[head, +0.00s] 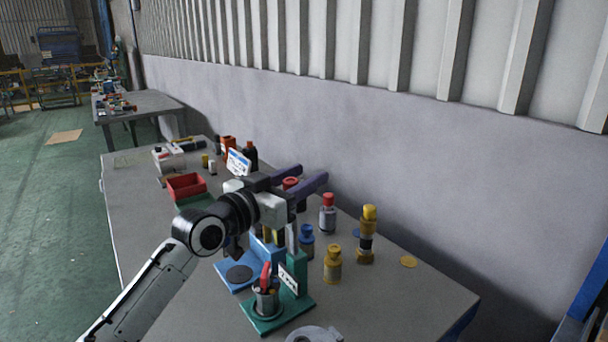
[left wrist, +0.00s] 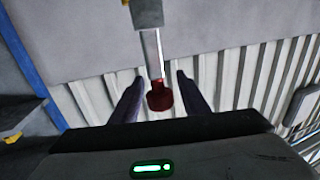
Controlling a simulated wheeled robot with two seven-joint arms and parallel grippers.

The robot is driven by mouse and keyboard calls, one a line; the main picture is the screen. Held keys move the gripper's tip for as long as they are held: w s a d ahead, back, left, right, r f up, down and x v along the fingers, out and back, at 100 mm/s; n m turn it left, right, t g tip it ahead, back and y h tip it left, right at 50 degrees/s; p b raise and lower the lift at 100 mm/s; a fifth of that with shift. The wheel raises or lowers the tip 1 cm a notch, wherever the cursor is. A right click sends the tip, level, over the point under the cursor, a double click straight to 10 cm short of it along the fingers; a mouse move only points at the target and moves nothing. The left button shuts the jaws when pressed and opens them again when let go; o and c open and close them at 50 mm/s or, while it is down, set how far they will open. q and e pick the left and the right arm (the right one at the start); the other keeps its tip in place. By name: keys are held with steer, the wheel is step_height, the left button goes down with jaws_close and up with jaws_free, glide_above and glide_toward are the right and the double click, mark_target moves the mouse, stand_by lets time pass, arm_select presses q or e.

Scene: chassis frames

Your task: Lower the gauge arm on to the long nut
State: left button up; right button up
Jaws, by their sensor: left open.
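My left gripper (head: 313,172) has dark purple fingers, open, raised above the middle of the table. A red knob (head: 290,183) shows between the fingers. In the left wrist view the knob (left wrist: 160,97) sits at the end of a metal bar (left wrist: 152,55), which looks like the gauge arm, standing raised. The open fingers (left wrist: 159,78) lie on either side of the knob with gaps visible. Below the gripper stands a blue fixture (head: 223,268) with a dark round pad (head: 239,273), partly hidden by my arm. I cannot make out the long nut. My right gripper is not in view.
Several bottles stand to the right, including a yellow one (head: 332,266) and a red-capped one (head: 327,218). A red bin (head: 186,188) is at the left. The table's right end is mostly clear.

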arm_select(q)
steer(key=shift+w+d, duration=0.15)
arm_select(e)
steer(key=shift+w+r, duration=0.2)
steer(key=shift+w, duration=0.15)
